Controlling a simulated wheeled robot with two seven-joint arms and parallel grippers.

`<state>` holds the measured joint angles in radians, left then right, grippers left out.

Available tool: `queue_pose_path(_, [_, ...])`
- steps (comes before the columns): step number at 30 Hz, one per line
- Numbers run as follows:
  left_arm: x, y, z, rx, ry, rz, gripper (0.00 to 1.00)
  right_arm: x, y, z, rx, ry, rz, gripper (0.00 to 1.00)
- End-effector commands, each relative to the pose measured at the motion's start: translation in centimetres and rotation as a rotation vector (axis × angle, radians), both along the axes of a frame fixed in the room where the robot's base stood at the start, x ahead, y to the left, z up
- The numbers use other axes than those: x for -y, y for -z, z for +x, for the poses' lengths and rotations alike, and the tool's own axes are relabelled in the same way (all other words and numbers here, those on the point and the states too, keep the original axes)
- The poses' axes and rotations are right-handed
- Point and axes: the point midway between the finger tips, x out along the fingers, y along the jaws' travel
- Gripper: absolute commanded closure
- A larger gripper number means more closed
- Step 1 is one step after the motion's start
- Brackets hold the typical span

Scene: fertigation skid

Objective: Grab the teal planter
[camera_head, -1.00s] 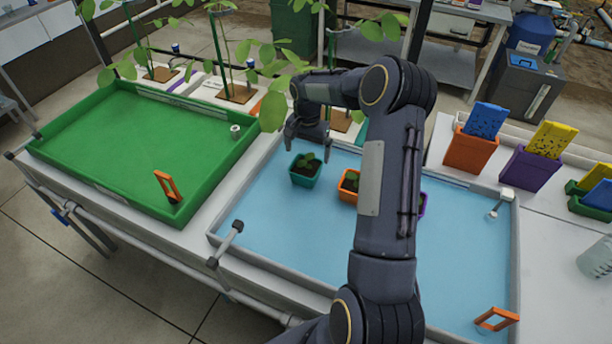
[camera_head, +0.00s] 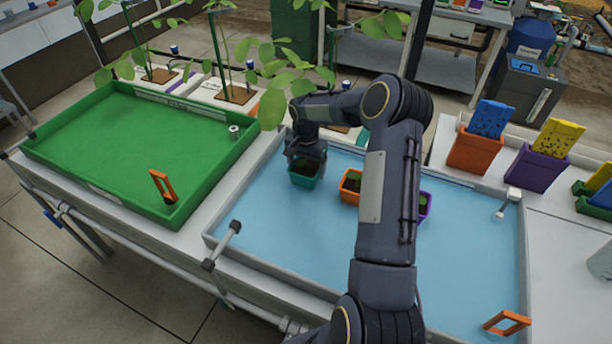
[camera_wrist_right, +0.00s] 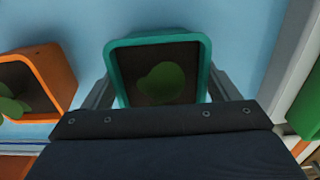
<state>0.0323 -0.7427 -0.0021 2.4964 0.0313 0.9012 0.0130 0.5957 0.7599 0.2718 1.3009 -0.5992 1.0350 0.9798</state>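The teal planter (camera_head: 304,181) stands in the blue tray (camera_head: 270,225), near its far left corner. It holds dark soil and a small green plant. My right gripper (camera_head: 307,158) is directly over it and hides part of its top. In the right wrist view the teal planter (camera_wrist_right: 206,60) sits between the two fingers, one on each side. The fingers are open around its walls; small gaps seem to show, and a firm grip is not visible. My left gripper is not in view.
An orange planter (camera_head: 349,190) stands just right of the teal one, and a purple planter (camera_head: 425,207) is partly behind my right arm. The green tray (camera_head: 100,150) is at the left. Leafy tall plants (camera_head: 285,85) overhang the far edge.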

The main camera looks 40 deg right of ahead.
Motion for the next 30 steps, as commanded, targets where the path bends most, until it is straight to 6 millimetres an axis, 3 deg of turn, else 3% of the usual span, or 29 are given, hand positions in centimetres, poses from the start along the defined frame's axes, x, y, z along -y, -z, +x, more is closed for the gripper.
queue_pose_path(1, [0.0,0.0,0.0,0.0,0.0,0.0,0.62,0.0,0.0,0.0,0.0,0.0,0.0,0.26])
queue_pose_path(6, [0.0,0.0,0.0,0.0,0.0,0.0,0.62,0.0,-0.1,0.0,0.001,0.0,0.0,0.47])
queue_pose_path(17, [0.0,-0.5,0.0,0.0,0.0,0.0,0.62,0.0,-0.9,0.0,0.001,0.0,0.0,0.47])
queue_pose_path(23, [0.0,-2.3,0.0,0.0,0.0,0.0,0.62,0.0,-4.0,0.1,0.003,-0.001,-0.002,0.47])
queue_pose_path(30, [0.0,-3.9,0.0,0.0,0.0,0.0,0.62,-1.4,-9.1,-4.2,0.004,-0.001,-0.004,0.47])
